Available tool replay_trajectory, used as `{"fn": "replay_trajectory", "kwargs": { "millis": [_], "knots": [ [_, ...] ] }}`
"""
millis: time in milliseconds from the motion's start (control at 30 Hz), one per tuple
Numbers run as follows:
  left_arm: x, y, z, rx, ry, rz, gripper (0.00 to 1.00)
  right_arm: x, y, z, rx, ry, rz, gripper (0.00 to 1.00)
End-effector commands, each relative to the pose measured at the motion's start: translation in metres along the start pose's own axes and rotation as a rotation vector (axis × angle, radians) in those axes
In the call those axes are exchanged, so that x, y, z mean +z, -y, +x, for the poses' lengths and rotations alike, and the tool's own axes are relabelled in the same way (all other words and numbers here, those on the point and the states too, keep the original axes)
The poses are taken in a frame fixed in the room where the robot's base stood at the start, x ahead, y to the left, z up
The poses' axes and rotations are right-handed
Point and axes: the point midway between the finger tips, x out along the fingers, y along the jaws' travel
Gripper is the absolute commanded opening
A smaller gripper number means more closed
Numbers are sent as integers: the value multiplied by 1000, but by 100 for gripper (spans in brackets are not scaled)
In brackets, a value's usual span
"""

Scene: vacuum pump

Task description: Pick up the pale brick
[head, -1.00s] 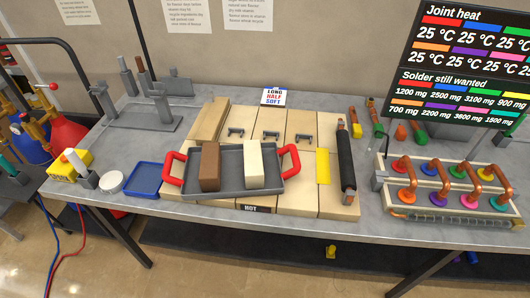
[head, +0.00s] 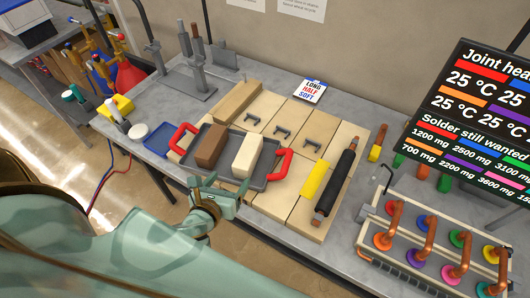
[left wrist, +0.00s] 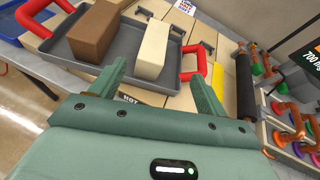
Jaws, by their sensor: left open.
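The pale brick (head: 246,156) lies in the grey tray (head: 266,174), to the right of the brown brick (head: 210,145). The pale brick also shows in the left wrist view (left wrist: 154,48), beyond the fingertips. My left gripper (head: 217,190) is at the tray's near side, short of the pale brick. In the left wrist view its two fingers (left wrist: 158,76) are spread apart with nothing between them. My right gripper is not in view.
The tray has red handles (head: 281,165) at its ends and rests on pale boards (head: 310,150). A yellow block (head: 314,180) and a dark roller (head: 335,184) lie to the right. A rack of copper pipes (head: 425,250) stands at the right.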

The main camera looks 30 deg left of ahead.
Motion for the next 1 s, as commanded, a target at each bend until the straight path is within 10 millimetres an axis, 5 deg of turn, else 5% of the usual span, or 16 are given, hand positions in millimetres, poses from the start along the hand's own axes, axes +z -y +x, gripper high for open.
{"fn": "replay_trajectory", "kwargs": {
  "millis": [267, 533, 1000],
  "knots": [
    [0, -1, 26, 4, -1, 128, 75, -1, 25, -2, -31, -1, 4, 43],
    [-2, -1, 91, 3, -2, 122, 75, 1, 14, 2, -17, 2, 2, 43],
    [-3, -4, 151, 3, -4, 119, 75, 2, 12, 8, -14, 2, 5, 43]
  ]
}}
